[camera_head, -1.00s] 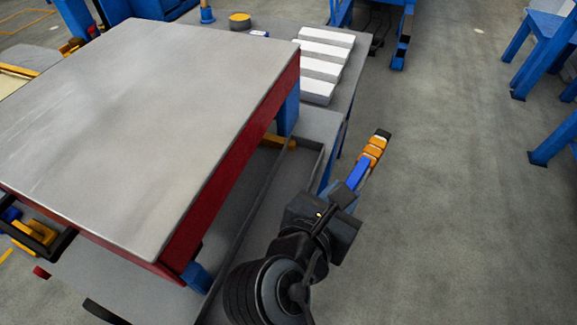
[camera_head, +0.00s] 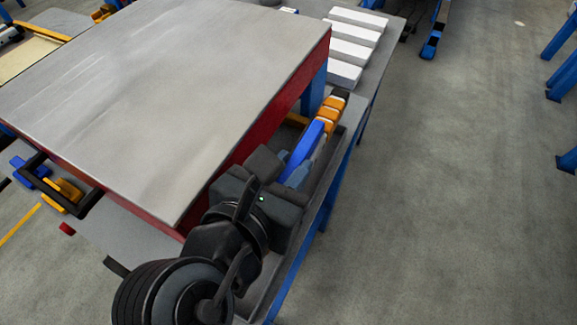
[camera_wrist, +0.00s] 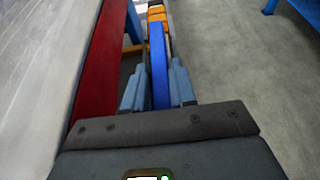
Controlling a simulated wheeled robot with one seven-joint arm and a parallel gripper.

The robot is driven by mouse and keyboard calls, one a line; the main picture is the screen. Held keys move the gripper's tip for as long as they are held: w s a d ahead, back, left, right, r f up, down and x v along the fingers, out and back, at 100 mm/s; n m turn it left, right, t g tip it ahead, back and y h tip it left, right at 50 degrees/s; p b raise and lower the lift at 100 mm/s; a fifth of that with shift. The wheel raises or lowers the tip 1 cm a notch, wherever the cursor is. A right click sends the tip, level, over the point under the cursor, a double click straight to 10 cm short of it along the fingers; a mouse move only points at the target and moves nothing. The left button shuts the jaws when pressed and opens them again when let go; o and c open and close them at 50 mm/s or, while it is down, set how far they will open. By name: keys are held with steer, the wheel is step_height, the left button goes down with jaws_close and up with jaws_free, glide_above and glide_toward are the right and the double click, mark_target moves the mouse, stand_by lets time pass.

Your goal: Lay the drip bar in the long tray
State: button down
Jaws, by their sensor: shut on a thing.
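The drip bar (camera_head: 305,142) is a long bar, blue near my gripper, with orange bands and a dark far end. It also shows in the wrist view (camera_wrist: 159,62), pointing away from me. My gripper (camera_head: 298,172) is shut on its near part, with pale blue-grey fingers on both sides of the blue section in the wrist view (camera_wrist: 158,88). The long grey tray (camera_head: 318,190) runs beside the red-edged panel. In the head view the bar lies over the tray, roughly along its length. I cannot tell whether it touches the floor. My arm hides the tray's near part.
The large panel (camera_head: 150,90) with a red edge stands close to the left of my gripper. Several white blocks (camera_head: 350,50) lie on the bench beyond the tray. The floor (camera_head: 460,190) to the right is open.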

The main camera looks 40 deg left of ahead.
steer(key=shift+f+b, duration=3.4)
steer(key=shift+b, duration=1.05)
steer(key=shift+f+p, duration=0.35)
steer(key=shift+f, duration=1.45)
steer(key=c, duration=0.8)
jaws_free()
steer(key=shift+c, duration=0.2)
steer(key=shift+p+v, duration=0.3)
steer(key=shift+v, duration=3.6)
